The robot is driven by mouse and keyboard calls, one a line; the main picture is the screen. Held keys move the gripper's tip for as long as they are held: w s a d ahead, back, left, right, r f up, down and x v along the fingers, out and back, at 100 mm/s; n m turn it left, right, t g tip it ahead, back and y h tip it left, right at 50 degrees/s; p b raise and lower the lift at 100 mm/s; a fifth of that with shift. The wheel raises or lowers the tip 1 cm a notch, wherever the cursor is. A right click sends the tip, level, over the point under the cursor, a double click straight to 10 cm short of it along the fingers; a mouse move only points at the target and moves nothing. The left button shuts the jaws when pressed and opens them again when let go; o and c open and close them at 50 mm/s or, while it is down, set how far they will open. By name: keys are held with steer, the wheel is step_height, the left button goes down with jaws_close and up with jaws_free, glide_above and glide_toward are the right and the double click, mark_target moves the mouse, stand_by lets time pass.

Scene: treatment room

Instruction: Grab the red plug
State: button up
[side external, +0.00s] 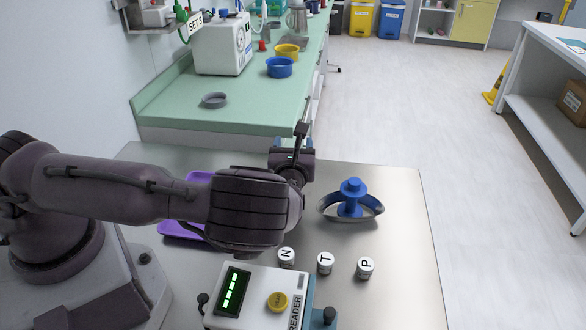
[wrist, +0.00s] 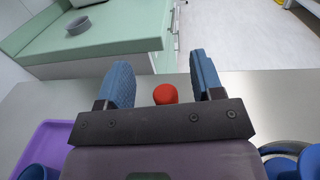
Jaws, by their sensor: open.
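The red plug (wrist: 166,94) shows in the wrist view as a round red top standing on the metal table, partly hidden by the dark front of my gripper. My gripper (wrist: 163,76) is open, with one blue finger to the left of the plug and one to the right. The plug appears in the gap between the fingers, with space on both sides. I cannot tell how far below or ahead of the fingertips it is. In the side external view the plug is not visible, and my arm covers much of that part of the table.
A blue knobbed piece with a curved metal band (side external: 352,198) stands on the table to the right. A purple tray (wrist: 50,140) lies to the left. Labelled white jars (side external: 325,263) and a reader box (side external: 257,297) stand in front. A green counter (side external: 220,117) is behind.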

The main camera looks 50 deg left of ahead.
step_height(320, 180, down, 6)
steer(key=shift+f, duration=0.1)
steer(key=shift+f+x, duration=0.2)
steer(key=shift+x, duration=0.85)
steer(key=shift+w+a, duration=0.25)
steer(key=shift+a, duration=0.15)
steer(key=c, duration=1)
